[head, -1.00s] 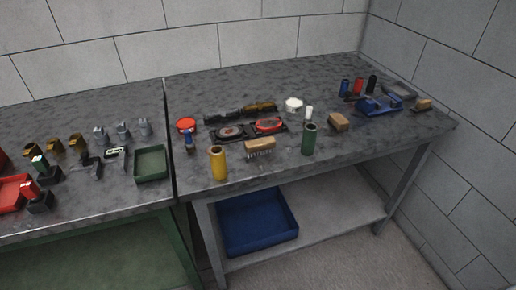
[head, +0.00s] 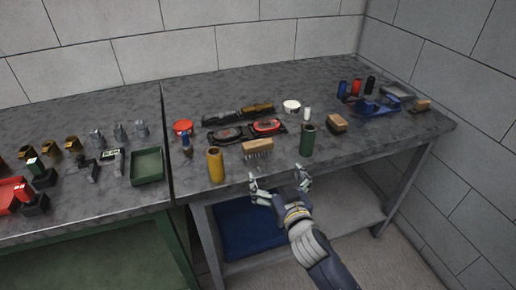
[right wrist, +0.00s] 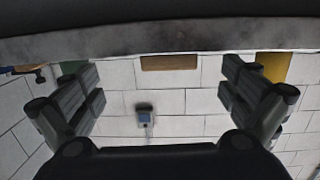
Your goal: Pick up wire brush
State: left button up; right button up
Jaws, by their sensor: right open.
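The wire brush (head: 258,147) has a tan wooden block on top and thin bristles below. It stands on the grey table near the front edge, between a yellow cylinder and a green cylinder. In the right wrist view its wooden block (right wrist: 169,62) shows just past the table edge, centred between the fingers. My right gripper (head: 281,185) is open and empty, in front of the table's front edge and a little right of the brush, apart from it. My left gripper is not in view.
The yellow cylinder (head: 215,165) and green cylinder (head: 307,140) stand close on either side of the brush. Black gauges (head: 228,134) lie behind it. Another tan block (head: 337,123) sits to the right. A blue bin (head: 240,225) is on the shelf below.

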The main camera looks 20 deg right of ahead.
aim_at(260, 146)
jog(key=shift+w+a+r+n+t+y, duration=0.35)
jog(key=shift+w+a+r+t, duration=0.2)
jog(key=shift+w+r, duration=0.3)
jog(key=shift+w+a+r, duration=0.15)
jog(key=shift+w, duration=0.1)
jog(key=w, duration=0.4)
jog(key=shift+w+b, duration=0.35)
jog(key=shift+b, duration=0.05)
jog(key=shift+w, duration=0.5)
jog(key=w+b, duration=0.1)
jog(key=w, duration=0.3)
jog(key=shift+w, duration=0.15)
jog(key=shift+r, duration=0.1)
jog(key=shift+c, duration=0.6)
jog(key=c, duration=1.1)
